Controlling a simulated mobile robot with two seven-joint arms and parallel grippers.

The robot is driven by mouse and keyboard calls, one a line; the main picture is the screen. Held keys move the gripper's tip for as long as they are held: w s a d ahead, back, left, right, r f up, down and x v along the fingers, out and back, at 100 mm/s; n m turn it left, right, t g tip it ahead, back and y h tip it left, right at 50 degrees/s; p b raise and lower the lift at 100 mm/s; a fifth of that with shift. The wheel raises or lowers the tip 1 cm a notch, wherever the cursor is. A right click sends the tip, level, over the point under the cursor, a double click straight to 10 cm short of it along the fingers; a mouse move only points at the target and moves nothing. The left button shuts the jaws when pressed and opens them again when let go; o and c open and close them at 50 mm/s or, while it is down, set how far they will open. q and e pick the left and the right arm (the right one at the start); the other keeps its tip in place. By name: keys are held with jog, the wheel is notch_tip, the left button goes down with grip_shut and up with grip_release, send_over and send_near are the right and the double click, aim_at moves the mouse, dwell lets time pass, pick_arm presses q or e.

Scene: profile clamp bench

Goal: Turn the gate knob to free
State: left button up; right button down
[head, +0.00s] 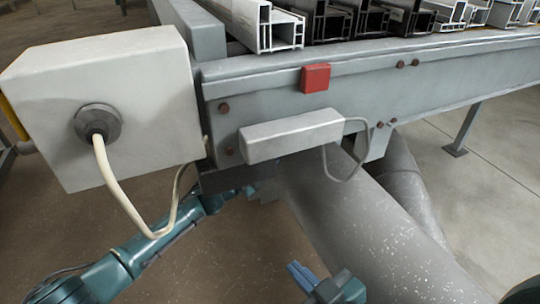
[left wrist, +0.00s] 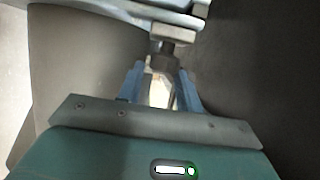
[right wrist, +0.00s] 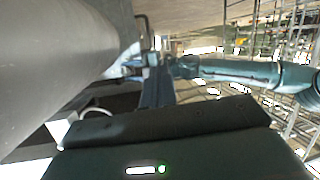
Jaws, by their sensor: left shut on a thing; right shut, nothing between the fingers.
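The gate knob (left wrist: 162,62) shows in the left wrist view as a dark, blurred piece on a short stem beneath a metal block. My left gripper (left wrist: 161,80) has its two blue fingers on either side of it and is shut on it. In the head view my left arm reaches under the bench corner, where the knob is hidden. I cannot tell which way the knob is turned. My right gripper (head: 300,275) is shut and empty, low in front of the bench. In the right wrist view its fingers (right wrist: 155,82) are together, apart from my left arm behind.
The grey bench beam (head: 440,75) carries several profiles (head: 330,20). A large grey pipe (head: 350,205) runs below.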

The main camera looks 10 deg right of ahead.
pick_arm(q)
jog(key=shift+f, duration=0.2)
jog(key=n+t+h+b, duration=0.1)
jog(key=b, duration=0.5)
jog(key=n+t+h+b, duration=0.1)
jog(key=h+b, duration=0.1)
jog(key=b, duration=0.4)
jog(key=shift+d+f+t, duration=0.15)
jog(key=shift+f+t, duration=0.05)
jog(key=shift+t, duration=0.1)
pick_arm(e)
jog(key=a+t+y, duration=0.2)
jog(key=a+n+t+y, duration=0.1)
jog(key=t+y, duration=0.1)
jog(key=shift+w+r, duration=0.1)
jog(key=shift+w, duration=0.15)
pick_arm(q)
jog(key=o, duration=1)
jog(key=shift+c, duration=0.2)
